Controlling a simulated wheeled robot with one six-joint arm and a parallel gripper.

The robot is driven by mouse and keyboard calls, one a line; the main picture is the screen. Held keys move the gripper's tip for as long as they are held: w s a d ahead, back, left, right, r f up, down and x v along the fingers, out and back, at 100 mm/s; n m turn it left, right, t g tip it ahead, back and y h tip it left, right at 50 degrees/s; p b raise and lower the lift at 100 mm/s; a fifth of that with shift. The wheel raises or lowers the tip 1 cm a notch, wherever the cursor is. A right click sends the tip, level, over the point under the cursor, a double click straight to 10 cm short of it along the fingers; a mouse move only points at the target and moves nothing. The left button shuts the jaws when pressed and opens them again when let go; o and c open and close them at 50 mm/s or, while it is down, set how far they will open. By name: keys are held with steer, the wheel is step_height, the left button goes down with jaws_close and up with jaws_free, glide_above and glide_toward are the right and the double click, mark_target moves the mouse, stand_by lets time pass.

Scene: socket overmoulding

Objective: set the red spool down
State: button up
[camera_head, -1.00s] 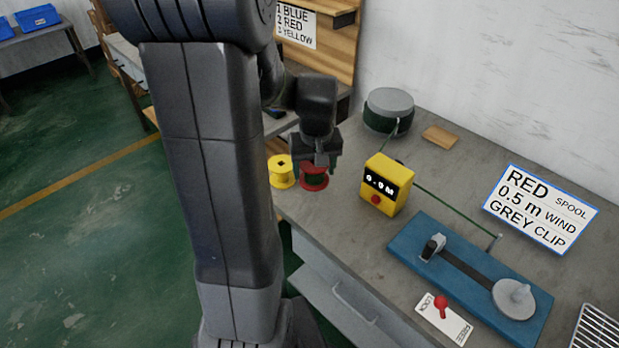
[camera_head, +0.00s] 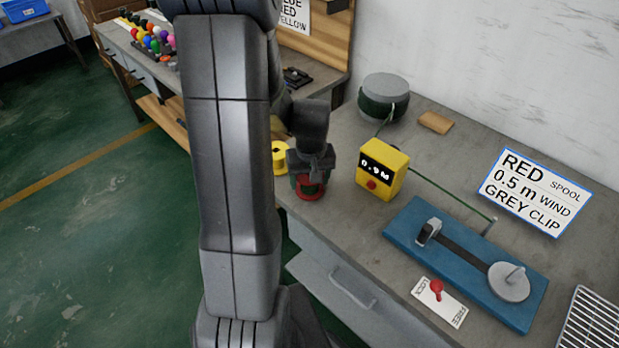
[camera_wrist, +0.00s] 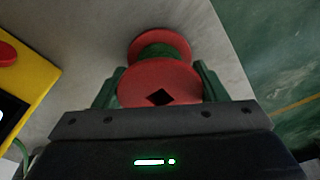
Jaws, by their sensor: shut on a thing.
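The red spool (camera_wrist: 160,85) is between the fingers of my gripper (camera_wrist: 158,92) in the wrist view. It has red flanges, a green wound core and a dark diamond-shaped hole in its near flange. My gripper is shut on it. In the head view the red spool (camera_head: 309,188) shows below my gripper (camera_head: 310,178), near the bench's left edge and mostly hidden by the gripper. I cannot tell whether its lower flange touches the bench top.
A yellow spool (camera_head: 280,157) stands just left of my gripper. A yellow meter box (camera_head: 382,170) reading 0.9 M stands to the right. A blue winding board (camera_head: 466,262) and a sign (camera_head: 535,192) lie beyond. Bare grey bench (camera_head: 335,235) lies in front.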

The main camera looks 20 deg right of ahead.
steer(key=o, duration=1)
steer(key=shift+f, duration=0.1)
steer(key=r, duration=0.4)
steer(key=s+r, duration=0.1)
steer(key=r, duration=0.3)
steer(key=r+p, duration=0.1)
steer(key=r, duration=0.3)
steer(key=shift+s+a+r, duration=0.15)
steer(key=shift+s, duration=0.1)
